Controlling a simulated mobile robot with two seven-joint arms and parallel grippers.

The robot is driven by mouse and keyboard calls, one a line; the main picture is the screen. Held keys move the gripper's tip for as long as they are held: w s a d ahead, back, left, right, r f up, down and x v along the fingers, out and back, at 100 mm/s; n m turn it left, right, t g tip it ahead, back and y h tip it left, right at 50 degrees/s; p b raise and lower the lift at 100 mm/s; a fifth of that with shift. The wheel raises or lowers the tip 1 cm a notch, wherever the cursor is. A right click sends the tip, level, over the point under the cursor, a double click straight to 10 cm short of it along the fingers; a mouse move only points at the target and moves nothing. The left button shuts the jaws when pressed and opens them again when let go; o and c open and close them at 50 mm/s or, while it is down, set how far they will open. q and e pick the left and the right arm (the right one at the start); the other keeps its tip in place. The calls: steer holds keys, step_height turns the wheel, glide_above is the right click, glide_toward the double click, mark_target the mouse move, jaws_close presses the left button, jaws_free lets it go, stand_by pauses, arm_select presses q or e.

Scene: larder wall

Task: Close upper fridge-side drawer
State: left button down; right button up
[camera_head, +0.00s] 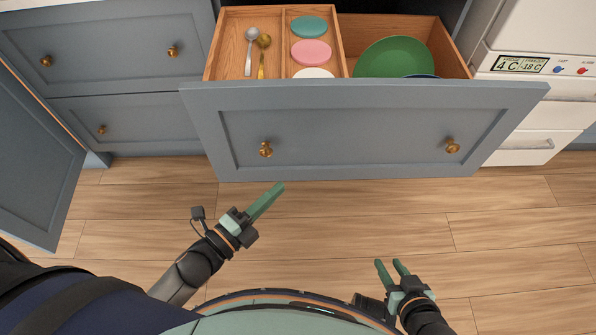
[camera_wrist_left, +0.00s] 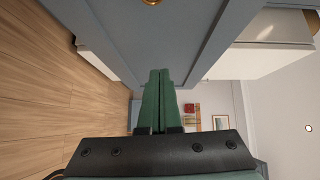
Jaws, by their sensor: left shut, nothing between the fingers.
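The upper fridge-side drawer (camera_head: 355,120) stands pulled open in the head view, with a grey-blue front and two brass knobs, the left knob (camera_head: 265,149) and the right knob (camera_head: 452,146). My left gripper (camera_head: 277,188) is shut and empty, in front of the drawer front below the left knob. In the left wrist view its closed green fingers (camera_wrist_left: 158,90) point along the grey-blue front, with a brass knob (camera_wrist_left: 152,2) at the top edge. I cannot tell whether they touch the front. My right gripper (camera_head: 390,264) is open and empty, lower right, apart from the drawer.
The drawer holds two spoons (camera_head: 257,52), several round lids (camera_head: 311,51) and a green plate (camera_head: 393,57). A white fridge (camera_head: 540,60) with a display stands right. Shut drawers (camera_head: 110,50) are left, and an open cabinet door (camera_head: 35,160) juts out. The wooden floor is clear.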

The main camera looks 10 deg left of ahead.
arm_select(q)
steer(key=m, duration=0.1)
glide_toward(318, 140)
steer(key=d, duration=0.3)
steer(key=shift+h, duration=0.4)
steer(key=w, duration=0.2)
steer(key=w+b, duration=0.1)
steer(key=w, duration=0.1)
steer(key=shift+f, duration=0.25)
steer(key=shift+w+a, duration=0.2)
steer(key=shift+w, duration=0.45)
